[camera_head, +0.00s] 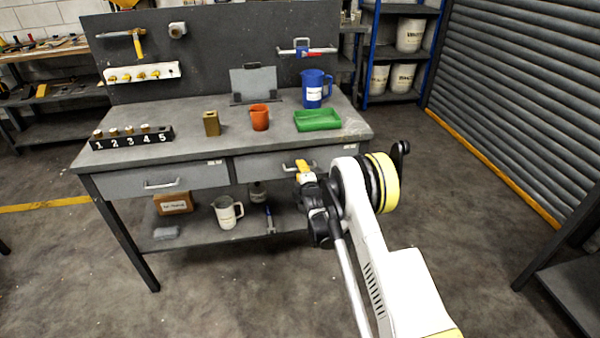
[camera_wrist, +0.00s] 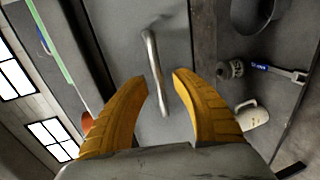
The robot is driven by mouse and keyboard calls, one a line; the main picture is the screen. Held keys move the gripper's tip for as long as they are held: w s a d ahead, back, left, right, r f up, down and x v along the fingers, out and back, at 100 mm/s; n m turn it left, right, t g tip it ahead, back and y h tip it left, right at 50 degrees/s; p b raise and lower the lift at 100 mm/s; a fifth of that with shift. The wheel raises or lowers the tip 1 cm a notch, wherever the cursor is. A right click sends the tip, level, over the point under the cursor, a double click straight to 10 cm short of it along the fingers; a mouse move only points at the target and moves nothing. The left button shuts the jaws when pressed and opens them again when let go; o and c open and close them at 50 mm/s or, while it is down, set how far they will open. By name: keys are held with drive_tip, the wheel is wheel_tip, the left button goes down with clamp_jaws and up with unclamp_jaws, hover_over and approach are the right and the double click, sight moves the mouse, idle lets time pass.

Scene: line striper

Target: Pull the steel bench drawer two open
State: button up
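The steel bench (camera_head: 200,150) has two grey drawers side by side under its top, both seemingly shut. The right drawer (camera_head: 255,165) is the one by my gripper; its label is too small to read. Its metal bar handle (camera_wrist: 153,70) stands out from the drawer front (camera_wrist: 120,50) in the wrist view. My gripper (camera_wrist: 162,76) is open, with one yellow finger on each side of the handle; whether either touches it I cannot tell. In the head view my gripper (camera_head: 303,168) is at the right drawer's front and hides part of it.
The left drawer (camera_head: 130,180) has its own handle (camera_head: 161,184). A white jug (camera_head: 227,212) stands on the lower shelf. The floor in front is clear.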

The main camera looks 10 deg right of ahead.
drive_tip(key=shift+w, duration=0.3)
clamp_jaws()
